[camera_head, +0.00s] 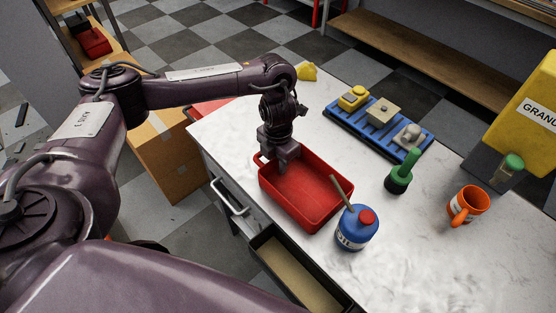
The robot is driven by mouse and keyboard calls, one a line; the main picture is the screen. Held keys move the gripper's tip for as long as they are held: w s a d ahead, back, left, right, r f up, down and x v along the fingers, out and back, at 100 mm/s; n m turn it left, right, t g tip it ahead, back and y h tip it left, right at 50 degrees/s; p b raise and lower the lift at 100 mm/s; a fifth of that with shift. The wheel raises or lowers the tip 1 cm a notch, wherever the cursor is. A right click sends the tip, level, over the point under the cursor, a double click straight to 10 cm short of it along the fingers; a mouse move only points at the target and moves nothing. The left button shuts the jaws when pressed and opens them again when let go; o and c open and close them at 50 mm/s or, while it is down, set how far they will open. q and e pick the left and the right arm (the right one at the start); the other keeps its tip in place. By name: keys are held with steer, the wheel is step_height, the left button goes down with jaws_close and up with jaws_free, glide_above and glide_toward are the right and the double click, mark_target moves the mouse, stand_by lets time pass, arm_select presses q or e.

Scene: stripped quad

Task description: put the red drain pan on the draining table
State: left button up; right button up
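The red drain pan (318,192) is a shallow rectangular tray on the white marble-topped table (365,165), near its front left edge. Whether it rests flat or is slightly raised is hard to tell. My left gripper (281,163) points down at the pan's far left rim, with its fingertips at or just inside the rim. The fingers overlap the rim, so I cannot tell whether they are closed on it. My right gripper is out of view. No surface is clearly marked as the draining table.
A blue bottle with a red cap (357,229) stands close to the pan's right corner. A green-handled tool (400,175), an orange mug (467,204) and a blue tray of parts (378,128) lie farther right. An open drawer (297,272) juts out below the table's front.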

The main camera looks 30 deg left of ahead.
arm_select(q)
steer(key=shift+r, duration=0.1)
steer(key=shift+r, duration=0.25)
step_height(320, 180, up, 12)
steer(key=shift+f+p, duration=0.2)
steer(key=shift+p, duration=0.95)
